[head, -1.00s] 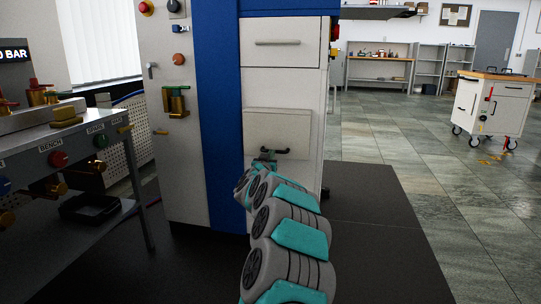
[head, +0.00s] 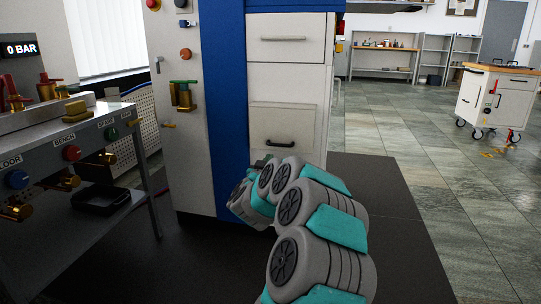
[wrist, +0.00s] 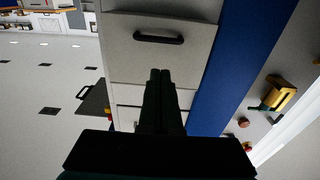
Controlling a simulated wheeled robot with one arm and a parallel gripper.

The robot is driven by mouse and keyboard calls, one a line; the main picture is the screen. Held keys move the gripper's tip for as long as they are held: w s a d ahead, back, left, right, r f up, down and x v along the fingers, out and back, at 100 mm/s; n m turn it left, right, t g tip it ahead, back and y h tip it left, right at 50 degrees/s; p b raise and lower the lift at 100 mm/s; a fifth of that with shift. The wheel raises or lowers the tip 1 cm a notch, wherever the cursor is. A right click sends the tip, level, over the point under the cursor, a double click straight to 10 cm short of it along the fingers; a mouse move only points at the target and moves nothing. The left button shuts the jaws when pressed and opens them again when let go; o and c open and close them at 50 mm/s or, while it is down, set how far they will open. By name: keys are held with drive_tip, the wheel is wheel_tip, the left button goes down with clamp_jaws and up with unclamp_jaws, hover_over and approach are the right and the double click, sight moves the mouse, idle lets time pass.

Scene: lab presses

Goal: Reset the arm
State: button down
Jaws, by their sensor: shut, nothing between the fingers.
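My gripper (wrist: 160,75) shows in the wrist view with its two dark fingers together and nothing between them. In the head view my arm is folded low in front of the white and blue cabinet (head: 223,110), and its links hide most of the gripper. A lower front panel (head: 265,112) with a dark handle (head: 281,143) is just above the arm's far end. The handle also shows in the wrist view (wrist: 158,38), beyond the fingertips and apart from them. I cannot tell whether this panel is fully closed.
At left stands a bench (head: 60,145) with coloured knobs, brass fittings and a "0 BAR" display (head: 20,50). A brass and green valve (head: 183,95) is on the cabinet's left part. A white trolley (head: 495,100) stands at right. The tiled floor (head: 400,150) between is free.

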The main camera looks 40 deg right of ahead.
drive_tip(key=shift+s+a+f, duration=0.15)
drive_tip(key=shift+s+a, duration=0.1)
drive_tip(key=shift+a, duration=0.1)
